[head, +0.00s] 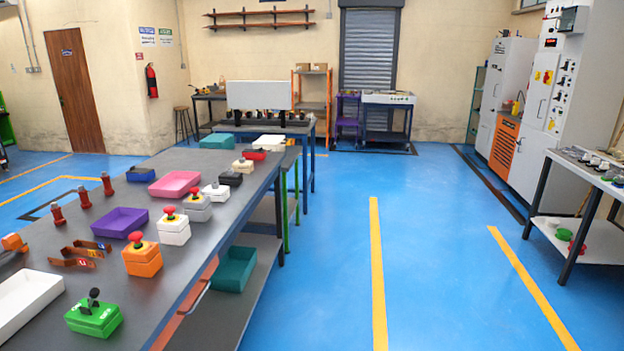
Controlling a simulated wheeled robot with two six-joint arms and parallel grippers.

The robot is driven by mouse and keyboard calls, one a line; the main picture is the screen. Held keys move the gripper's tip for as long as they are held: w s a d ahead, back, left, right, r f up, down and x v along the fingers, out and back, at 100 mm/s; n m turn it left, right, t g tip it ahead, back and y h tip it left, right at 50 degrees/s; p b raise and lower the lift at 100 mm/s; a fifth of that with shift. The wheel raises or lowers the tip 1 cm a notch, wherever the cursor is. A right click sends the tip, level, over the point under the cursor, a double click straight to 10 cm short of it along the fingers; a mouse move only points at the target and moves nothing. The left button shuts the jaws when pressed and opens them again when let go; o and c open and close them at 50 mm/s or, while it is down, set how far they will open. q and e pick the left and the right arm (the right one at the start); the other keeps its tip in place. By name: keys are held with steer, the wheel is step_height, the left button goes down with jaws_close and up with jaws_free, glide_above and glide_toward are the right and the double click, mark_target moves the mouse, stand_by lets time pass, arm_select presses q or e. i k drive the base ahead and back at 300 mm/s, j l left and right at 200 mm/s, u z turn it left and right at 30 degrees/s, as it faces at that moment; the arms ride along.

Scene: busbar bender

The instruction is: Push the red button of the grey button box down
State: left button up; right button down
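The grey button box (198,212) stands on the long dark workbench (205,255) at the left, near the bench's right edge. Its red button (194,191) sits on top and appears raised. A white box with a red button (174,232) stands just in front of it, and an orange box with a red button (142,262) is nearer still. Neither of my grippers shows in the head view, so nothing is seen touching the grey box.
A white box (215,193) and a black box (231,178) stand behind the grey box. A purple tray (119,222), a pink tray (174,184) and a green box with a black lever (93,318) share the bench. The blue floor (320,260) right of it is clear.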

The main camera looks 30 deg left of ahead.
mark_target(194, 190)
steer(key=i+j+u, duration=0.1)
steer(key=i+u, duration=0.7)
steer(key=i+l+u, duration=0.15)
steer(key=i+u, duration=0.25)
steer(key=i+l+u, duration=0.25)
steer(key=u, duration=0.15)
steer(key=i+u, duration=0.25)
steer(key=u, duration=0.25)
steer(key=i+l+u, duration=0.15)
steer(key=u, duration=0.3)
steer(key=i+l+u, duration=0.25)
steer(key=u, duration=0.25)
steer(key=i+l+u, duration=0.15)
steer(key=l+u, duration=0.15)
steer(key=u, duration=0.2)
